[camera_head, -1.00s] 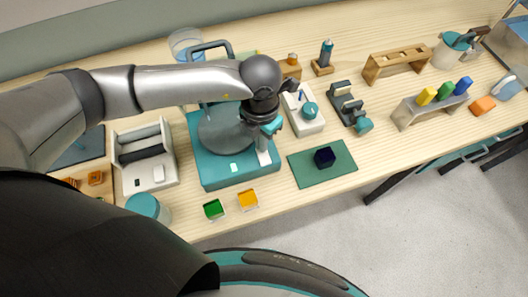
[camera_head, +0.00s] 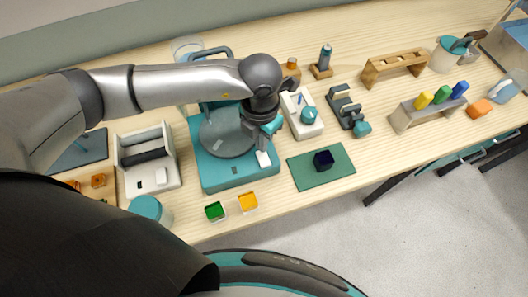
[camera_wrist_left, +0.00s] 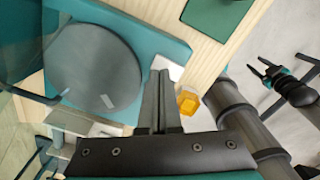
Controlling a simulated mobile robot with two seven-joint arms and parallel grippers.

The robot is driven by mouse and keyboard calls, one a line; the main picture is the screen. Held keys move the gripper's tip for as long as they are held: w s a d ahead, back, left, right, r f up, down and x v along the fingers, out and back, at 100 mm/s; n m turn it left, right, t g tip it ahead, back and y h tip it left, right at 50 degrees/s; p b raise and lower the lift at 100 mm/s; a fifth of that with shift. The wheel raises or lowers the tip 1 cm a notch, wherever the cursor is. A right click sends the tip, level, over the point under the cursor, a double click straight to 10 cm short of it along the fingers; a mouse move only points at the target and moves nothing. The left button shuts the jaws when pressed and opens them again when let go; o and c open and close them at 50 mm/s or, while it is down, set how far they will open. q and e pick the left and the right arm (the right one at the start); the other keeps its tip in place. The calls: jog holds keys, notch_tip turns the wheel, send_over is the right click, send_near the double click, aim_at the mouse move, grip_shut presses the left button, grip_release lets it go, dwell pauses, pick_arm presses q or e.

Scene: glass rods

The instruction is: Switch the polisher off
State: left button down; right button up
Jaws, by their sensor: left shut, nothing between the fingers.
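The polisher has a teal base (camera_head: 250,182) and a round grey disc (camera_head: 226,135) with a light mark on it. The disc also fills the upper left of the left wrist view (camera_wrist_left: 97,68). A white switch (camera_head: 263,159) sits at the base's front right corner, partly hidden by the fingers in the left wrist view (camera_wrist_left: 172,70). What looks like my right gripper (camera_wrist_left: 264,70) shows small in the left wrist view.
A green mat (camera_head: 308,178) with a dark cube lies to the right. Green (camera_head: 214,211) and yellow (camera_head: 248,202) blocks lie in front. A white device (camera_head: 150,180) stands left, and a white unit with a teal knob (camera_head: 303,115) stands behind right.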

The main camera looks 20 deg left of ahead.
aim_at(261, 154)
pick_arm(q)
notch_tip(261, 154, up, 4)
jog(key=p, duration=0.2)
jog(key=shift+r+p, duration=0.2)
jog(key=shift+p, duration=0.2)
dwell(0.4)
